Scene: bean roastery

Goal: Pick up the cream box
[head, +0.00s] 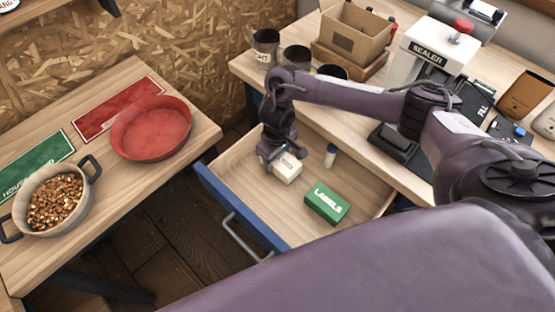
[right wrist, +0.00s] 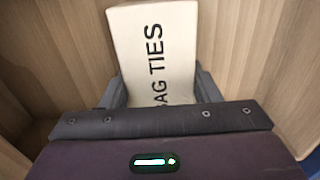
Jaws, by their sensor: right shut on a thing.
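The cream box (head: 287,170) is in the open drawer in the head view. In the right wrist view the cream box (right wrist: 152,45) shows the printed words "BAG TIES", the first letter partly hidden by my gripper. My right gripper (head: 275,158) reaches down into the drawer and is shut on the cream box. In the right wrist view the fingers of my right gripper (right wrist: 160,95) sit on both sides of the box. I cannot tell whether the box touches the drawer floor. My left gripper is not in view.
The drawer (head: 250,200) also holds a green "LABELS" box (head: 327,203) and a small white bottle with a dark cap (head: 330,156). A sealer (head: 432,50) and a cardboard box (head: 355,35) stand on the bench. A red bowl (head: 152,128) and a pot of beans (head: 57,201) are on the left table.

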